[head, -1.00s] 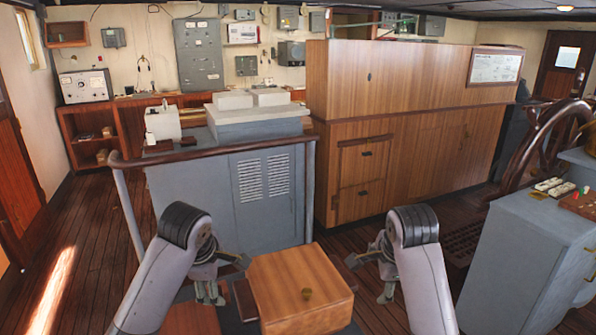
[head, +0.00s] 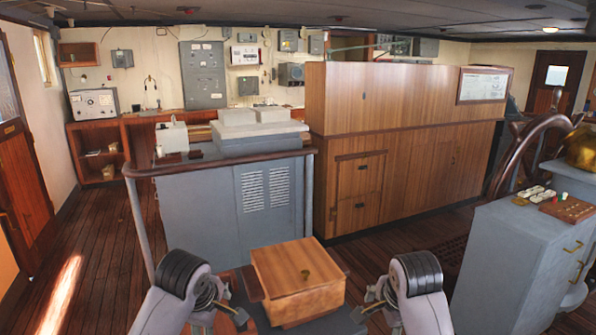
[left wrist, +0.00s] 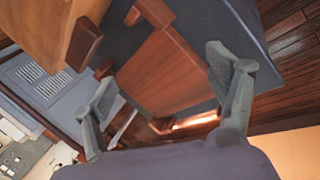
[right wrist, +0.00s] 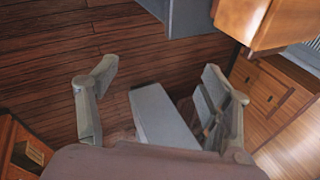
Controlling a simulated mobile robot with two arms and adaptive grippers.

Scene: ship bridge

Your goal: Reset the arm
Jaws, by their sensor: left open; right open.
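A grey cabinet with a wooden rail (head: 220,160) stands ahead. A wooden cabinet (head: 405,150) is behind it to the right. A grey console (head: 525,250) and a ship's wheel (head: 525,150) are at the right. Plank floor (head: 95,235) is clear at the left.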

